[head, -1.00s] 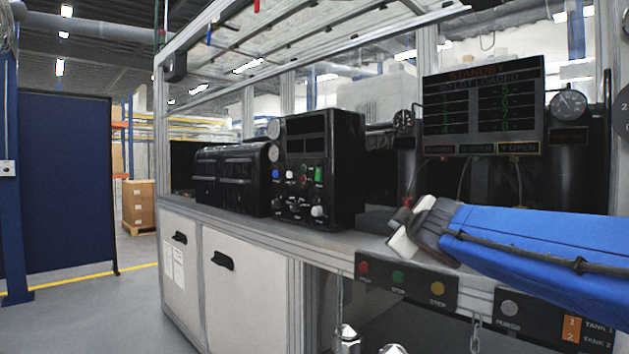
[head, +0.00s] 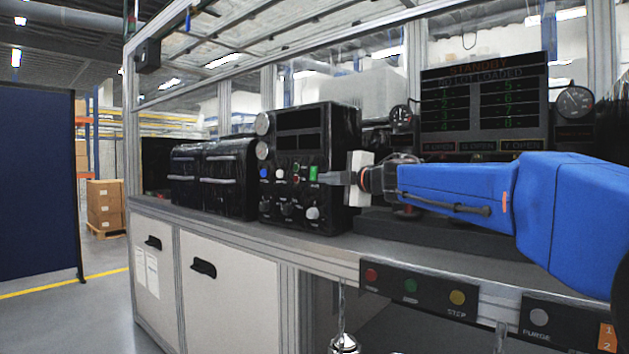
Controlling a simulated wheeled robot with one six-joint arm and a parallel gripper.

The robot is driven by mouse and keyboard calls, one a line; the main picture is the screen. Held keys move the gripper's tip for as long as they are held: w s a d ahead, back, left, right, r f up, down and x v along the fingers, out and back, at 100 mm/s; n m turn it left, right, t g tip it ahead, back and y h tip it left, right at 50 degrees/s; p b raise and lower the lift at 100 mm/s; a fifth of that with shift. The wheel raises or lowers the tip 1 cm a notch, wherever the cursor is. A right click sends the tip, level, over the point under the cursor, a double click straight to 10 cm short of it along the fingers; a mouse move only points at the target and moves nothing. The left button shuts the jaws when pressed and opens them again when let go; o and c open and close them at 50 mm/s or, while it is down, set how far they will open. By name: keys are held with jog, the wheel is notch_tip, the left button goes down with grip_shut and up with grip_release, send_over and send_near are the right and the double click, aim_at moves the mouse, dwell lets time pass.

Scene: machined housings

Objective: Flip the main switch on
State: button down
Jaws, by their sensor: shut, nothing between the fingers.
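A black control box (head: 340,130) stands on the bench, with knobs, coloured buttons and a small green switch (head: 314,173) on its front panel. The switch labels are too small to read, so I cannot tell which one is the main switch or how it is set. My gripper (head: 328,178) is shut and empty. Its fingertips point left, at the right edge of the panel, close beside the green switch. I cannot tell whether they touch it.
Black ribbed cases (head: 228,175) stand left of the control box. A dark display (head: 480,105) reading STANDBY and a gauge (head: 574,101) are behind my arm. A button strip (head: 415,288) runs along the bench front. A frame post (head: 132,130) rises at the bench's left end.

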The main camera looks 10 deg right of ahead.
aim_at(314, 174)
jog(key=w, duration=1.1)
jog(key=shift+w+a+f, duration=0.25)
jog(key=shift+w+f, duration=0.05)
jog(key=shift+f, duration=0.1)
jog(key=shift+w+d+f, duration=0.1)
jog(key=shift+w+d, duration=0.05)
jog(key=shift+d, duration=0.05)
jog(key=shift+a, duration=0.1)
